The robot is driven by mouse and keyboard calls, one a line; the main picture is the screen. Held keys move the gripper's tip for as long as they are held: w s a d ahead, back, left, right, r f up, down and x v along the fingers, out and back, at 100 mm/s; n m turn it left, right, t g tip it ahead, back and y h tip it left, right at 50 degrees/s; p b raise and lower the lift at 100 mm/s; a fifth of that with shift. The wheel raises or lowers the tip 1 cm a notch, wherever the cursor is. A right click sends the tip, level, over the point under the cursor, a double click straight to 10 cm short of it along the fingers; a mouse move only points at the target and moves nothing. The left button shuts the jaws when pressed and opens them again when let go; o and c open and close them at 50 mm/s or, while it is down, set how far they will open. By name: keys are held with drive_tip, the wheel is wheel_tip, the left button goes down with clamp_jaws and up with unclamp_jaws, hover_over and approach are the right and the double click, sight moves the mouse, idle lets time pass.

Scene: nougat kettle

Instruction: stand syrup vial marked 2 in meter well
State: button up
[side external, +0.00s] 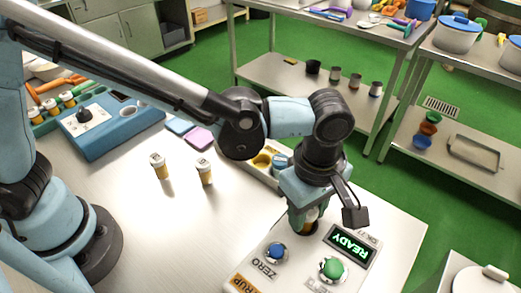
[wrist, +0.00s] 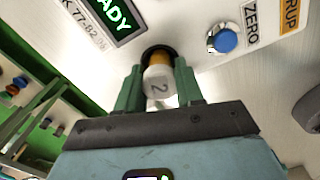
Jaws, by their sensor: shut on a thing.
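My gripper (wrist: 159,74) is shut on a vial (wrist: 159,84) with a white cap marked 2 and an amber body. The vial's far end is at the dark round meter well (wrist: 157,49); how deep it sits cannot be told. In the side external view my gripper (side external: 307,217) is low over the white meter panel (side external: 300,262), with the vial mostly hidden between its fingers. The meter's display (side external: 349,247) reads READY in green. A blue button (side external: 276,252) marked ZERO and a green button (side external: 332,268) are near the well.
Two white-capped amber vials (side external: 159,165) (side external: 204,171) stand on the steel table left of the meter. A tray (side external: 262,174) is just behind my gripper. A blue device (side external: 120,125) with a knob and a rack of vials are at the far left. Coloured pads (side external: 199,138) lie between.

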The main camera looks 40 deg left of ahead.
drive_tip(key=shift+f, duration=0.45)
drive_tip(key=o, duration=0.8)
drive_tip(key=shift+c, duration=0.2)
drive_tip(key=shift+r, duration=0.15)
drive_tip(key=shift+r, duration=5.4)
drive_tip(key=a+f+m+t, duration=0.1)
drive_tip(key=a+m+t, duration=0.2)
drive_tip(key=a+m, duration=0.4)
drive_tip(key=a+f+m+t, duration=0.1)
drive_tip(key=a+m+t, duration=0.3)
drive_tip(key=a, duration=1.8)
drive_tip(key=m, duration=0.3)
drive_tip(key=shift+s+a+f, duration=0.25)
drive_tip(key=shift+s+a, duration=0.05)
drive_tip(key=shift+s, duration=0.05)
